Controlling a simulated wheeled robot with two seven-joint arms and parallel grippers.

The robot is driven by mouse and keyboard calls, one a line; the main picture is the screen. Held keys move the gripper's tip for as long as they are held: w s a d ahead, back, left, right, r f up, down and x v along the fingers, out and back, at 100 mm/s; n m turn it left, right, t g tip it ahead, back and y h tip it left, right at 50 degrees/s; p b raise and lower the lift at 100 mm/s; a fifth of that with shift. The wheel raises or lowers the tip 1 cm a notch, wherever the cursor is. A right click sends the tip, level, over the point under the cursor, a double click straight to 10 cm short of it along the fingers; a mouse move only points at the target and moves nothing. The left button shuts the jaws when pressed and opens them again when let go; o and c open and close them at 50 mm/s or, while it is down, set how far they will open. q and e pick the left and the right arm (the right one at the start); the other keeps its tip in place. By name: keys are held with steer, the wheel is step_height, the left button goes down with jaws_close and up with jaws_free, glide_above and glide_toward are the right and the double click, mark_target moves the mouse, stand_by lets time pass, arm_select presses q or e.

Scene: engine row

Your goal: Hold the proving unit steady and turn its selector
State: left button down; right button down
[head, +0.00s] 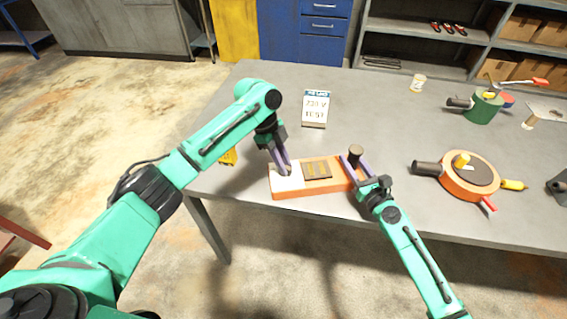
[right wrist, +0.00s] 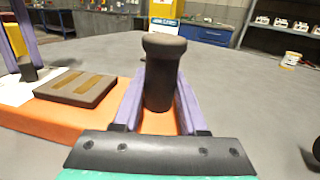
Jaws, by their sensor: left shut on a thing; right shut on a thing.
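The proving unit (head: 310,188) is a flat orange box on the table, with a white area at its left end and a dark panel (head: 317,169) in the middle. Its selector (head: 355,152) is a dark upright knob at the right end; it also stands large in the right wrist view (right wrist: 162,75). My left gripper (head: 286,168) points down at the unit's left end and is shut on the unit; its exact contact is hard to see. My right gripper (head: 354,164) is shut on the selector, with one purple finger on each side of it.
To the right are a round orange device (head: 468,178) with coloured handles, a green device (head: 483,108) and a small pot (head: 418,82). The table's front edge is close to the unit.

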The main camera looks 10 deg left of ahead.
arm_select(q)
steer(key=shift+m+g, duration=0.4)
steer(key=shift+m, duration=0.8)
steer(key=c, duration=0.8)
jaws_free()
steer(key=shift+r, duration=0.1)
steer(key=v, duration=1.2)
steer(key=shift+w+d, duration=0.15)
